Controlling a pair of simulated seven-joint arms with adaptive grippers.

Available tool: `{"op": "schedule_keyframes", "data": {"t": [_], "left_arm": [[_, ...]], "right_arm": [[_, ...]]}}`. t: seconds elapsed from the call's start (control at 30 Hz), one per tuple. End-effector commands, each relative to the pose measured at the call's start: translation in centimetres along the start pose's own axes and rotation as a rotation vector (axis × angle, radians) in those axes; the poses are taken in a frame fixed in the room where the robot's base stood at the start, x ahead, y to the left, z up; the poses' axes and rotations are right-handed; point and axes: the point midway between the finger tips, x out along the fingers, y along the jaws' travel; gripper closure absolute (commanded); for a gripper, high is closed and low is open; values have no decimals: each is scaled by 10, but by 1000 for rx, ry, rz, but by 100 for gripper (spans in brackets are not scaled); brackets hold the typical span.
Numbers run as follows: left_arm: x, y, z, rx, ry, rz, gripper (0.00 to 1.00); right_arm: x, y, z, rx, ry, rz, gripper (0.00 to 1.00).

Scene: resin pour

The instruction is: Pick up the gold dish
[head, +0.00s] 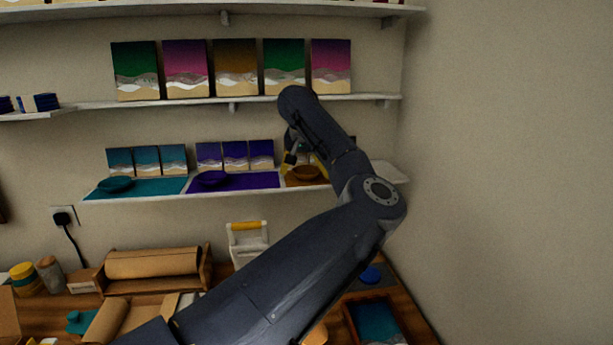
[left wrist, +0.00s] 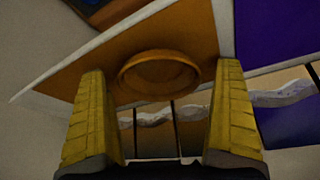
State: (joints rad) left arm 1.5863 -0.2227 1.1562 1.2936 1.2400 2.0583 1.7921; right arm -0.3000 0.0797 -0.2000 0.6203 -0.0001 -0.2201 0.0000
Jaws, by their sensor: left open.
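The gold dish (head: 306,172) sits on a gold mat at the right end of the lower wall shelf, partly behind my left arm. In the left wrist view, the round gold dish (left wrist: 158,76) rests on the gold mat (left wrist: 190,32). My left gripper (left wrist: 160,72) has its two yellow fingers spread wide, one on each side of the dish in that view, with nothing held. I cannot tell how far the fingertips are from the dish. In the head view, the left gripper is mostly hidden behind my arm. My right gripper is not in view.
Gold panels with white wave bands (left wrist: 190,132) stand close behind the dish. A purple dish (head: 211,179) and a teal dish (head: 115,184) sit further left on the same shelf (head: 140,197). The upper shelf (head: 365,97) with larger panels is above. A wall is at the right.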

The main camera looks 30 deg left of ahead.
Motion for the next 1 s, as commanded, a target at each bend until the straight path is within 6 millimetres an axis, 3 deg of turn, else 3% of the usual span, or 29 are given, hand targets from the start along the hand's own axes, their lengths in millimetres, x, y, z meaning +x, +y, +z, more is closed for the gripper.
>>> {"op": "schedule_keyframes", "data": {"t": [0.2,0.7,1.0], "left_arm": [[0,0,0,0,0,0,2],[0,0,0,0,0,-1,60],[-5,0,-2,1,1,-1,60]], "right_arm": [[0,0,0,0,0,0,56],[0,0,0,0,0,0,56],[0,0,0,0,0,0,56]]}}
